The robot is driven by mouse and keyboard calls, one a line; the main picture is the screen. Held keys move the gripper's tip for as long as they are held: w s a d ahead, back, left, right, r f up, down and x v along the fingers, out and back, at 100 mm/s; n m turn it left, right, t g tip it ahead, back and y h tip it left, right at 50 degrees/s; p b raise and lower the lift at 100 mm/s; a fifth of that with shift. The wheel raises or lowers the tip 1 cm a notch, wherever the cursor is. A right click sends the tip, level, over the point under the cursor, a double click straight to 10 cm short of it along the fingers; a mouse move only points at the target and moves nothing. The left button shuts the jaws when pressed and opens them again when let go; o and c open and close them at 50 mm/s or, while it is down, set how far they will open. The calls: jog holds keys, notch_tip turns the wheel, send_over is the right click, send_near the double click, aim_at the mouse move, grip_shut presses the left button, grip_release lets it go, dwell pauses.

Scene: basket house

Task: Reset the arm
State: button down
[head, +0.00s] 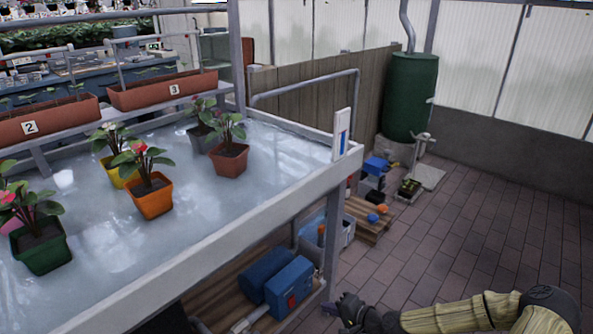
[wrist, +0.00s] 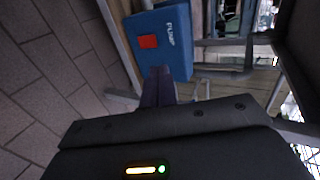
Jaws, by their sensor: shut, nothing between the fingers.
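My gripper (wrist: 158,88) is shut and empty in the wrist view, its dark fingers together in front of a blue pump box. In the head view my arm reaches in from the lower right, and the gripper end (head: 335,308) is low, below the table's height, beside the lower shelf. The fingertips are small and dark there.
A table (head: 235,215) bears several potted plants, including an orange pot (head: 150,201). Beneath it is the blue pump (head: 290,286), also in the wrist view (wrist: 160,45). A green barrel (head: 410,100) stands at the back. The tiled floor (head: 490,220) at right is clear.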

jog(key=s+r+n+g+h+p, duration=0.2)
jog(key=s+r+n+g+h, duration=0.15)
jog(key=s+n+g, duration=0.35)
jog(key=s+d+r+n+h+p, duration=0.1)
jog(key=s+r+h+p, duration=0.3)
jog(key=r, duration=0.7)
jog(key=s+d+r+n+h+b, duration=0.1)
jog(key=s+r+h, duration=0.1)
jog(key=s+r, duration=0.7)
notch_tip(320, 180, up, 40)
jog(key=w+p, duration=0.2)
jog(key=p, duration=3.6)
jog(key=shift+t, duration=0.3)
jog(key=shift+w+a+f+y, duration=0.1)
jog(key=shift+f+y, duration=0.05)
jog(key=shift+y, duration=0.1)
